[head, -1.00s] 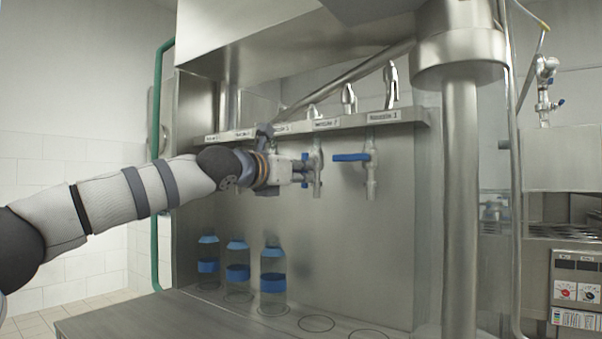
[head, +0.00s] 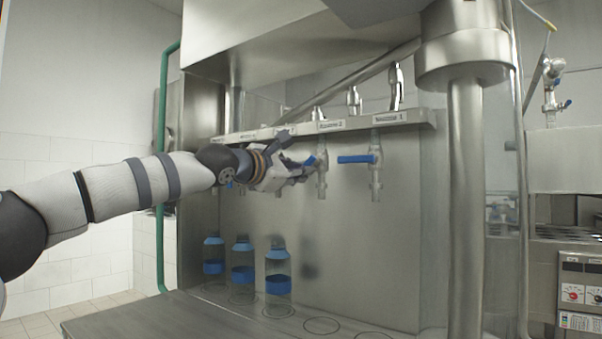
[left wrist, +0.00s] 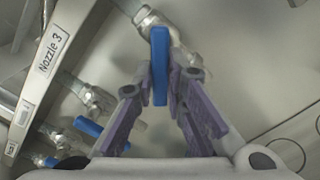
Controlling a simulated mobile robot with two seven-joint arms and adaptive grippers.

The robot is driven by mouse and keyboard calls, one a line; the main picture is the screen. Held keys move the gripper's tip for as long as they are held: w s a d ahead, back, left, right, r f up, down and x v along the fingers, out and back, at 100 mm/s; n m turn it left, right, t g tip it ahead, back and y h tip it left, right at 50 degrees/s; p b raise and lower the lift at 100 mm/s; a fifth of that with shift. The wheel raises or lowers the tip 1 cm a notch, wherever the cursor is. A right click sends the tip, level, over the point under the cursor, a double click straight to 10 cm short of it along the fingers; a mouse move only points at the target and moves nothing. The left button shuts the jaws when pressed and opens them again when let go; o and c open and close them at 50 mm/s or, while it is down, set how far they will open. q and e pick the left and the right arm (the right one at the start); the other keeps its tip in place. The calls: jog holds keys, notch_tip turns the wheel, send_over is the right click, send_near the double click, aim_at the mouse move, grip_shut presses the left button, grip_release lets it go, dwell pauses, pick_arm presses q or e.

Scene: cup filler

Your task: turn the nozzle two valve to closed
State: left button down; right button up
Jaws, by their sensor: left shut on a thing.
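The nozzle two valve (head: 322,172) hangs under the shelf, below its "Nozzle 2" label (head: 331,126). Its blue handle (head: 310,161) points left, toward my gripper, and slants. In the left wrist view the same blue handle (left wrist: 160,66) lies between the fingertips. My left gripper (head: 302,165) is just left of the valve body and shut on this handle. The fingers hide part of the handle in the head view, so its exact angle is hard to tell. My right gripper is not in view.
The nozzle one valve (head: 376,172) is close on the right, its blue handle (head: 355,159) level and pointing left. Another blue handle (left wrist: 88,127) is beside my left finger. Several bottles, including one with a blue band (head: 278,284), stand below. A thick steel column (head: 466,200) is at right.

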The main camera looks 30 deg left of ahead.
pick_arm(q)
jog(key=shift+a+r+m, duration=0.15)
jog(key=shift+r+m, duration=0.15)
jog(key=shift+m, duration=1.1)
jog(key=shift+a+r+m, duration=0.1)
jog(key=shift+r+m, duration=0.15)
jog(key=shift+m, duration=1.15)
jog(key=shift+a+r+m, duration=0.15)
jog(key=shift+r+m, duration=0.15)
jog(key=shift+m, duration=1.1)
jog(key=shift+r, duration=0.1)
jog(key=c, duration=1.6)
grip_release()
jog(key=s+a, duration=0.1)
jog(key=s, duration=1)
jog(key=shift+s+a, duration=0.3)
jog(key=shift+s, duration=0.1)
